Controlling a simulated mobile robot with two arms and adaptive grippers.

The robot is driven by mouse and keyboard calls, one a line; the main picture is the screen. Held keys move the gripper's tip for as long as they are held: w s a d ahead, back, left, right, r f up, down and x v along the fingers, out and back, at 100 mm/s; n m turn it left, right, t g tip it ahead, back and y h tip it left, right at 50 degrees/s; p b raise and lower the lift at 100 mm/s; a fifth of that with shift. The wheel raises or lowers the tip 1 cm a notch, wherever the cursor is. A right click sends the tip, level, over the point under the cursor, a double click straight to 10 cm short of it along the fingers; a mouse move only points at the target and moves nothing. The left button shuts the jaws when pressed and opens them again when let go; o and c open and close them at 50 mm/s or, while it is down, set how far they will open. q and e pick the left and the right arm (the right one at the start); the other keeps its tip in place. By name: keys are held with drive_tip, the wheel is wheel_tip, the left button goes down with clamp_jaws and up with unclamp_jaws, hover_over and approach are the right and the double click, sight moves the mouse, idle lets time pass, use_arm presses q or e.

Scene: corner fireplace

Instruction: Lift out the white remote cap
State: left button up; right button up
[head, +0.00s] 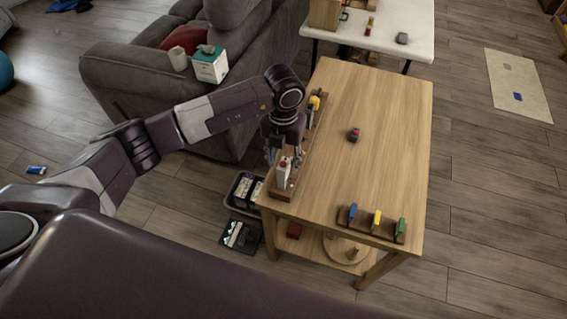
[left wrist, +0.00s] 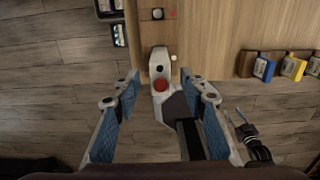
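The white remote cap (head: 283,168), with a red top, stands at the near end of a long wooden rack (head: 309,141) on the table's left edge. In the left wrist view a pale body with a red round spot (left wrist: 160,72) shows between my fingers. My left gripper (head: 282,156) is over that end of the rack. Its fingers (left wrist: 161,84) are apart, one on either side of the cap, with gaps visible; contact is not seen. A small dark pronged shape (left wrist: 243,126) at lower right looks like my right gripper; its finger state is unclear.
A yellow item (head: 315,101) sits farther along the rack. A dark red and green object (head: 353,134) lies mid-table. A second rack (head: 368,227) with blue, yellow and green pieces is at the front. The table's right half (head: 400,150) is clear.

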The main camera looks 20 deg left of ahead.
use_arm(q)
drive_tip(key=c, duration=1)
drive_tip(key=shift+r, duration=0.1)
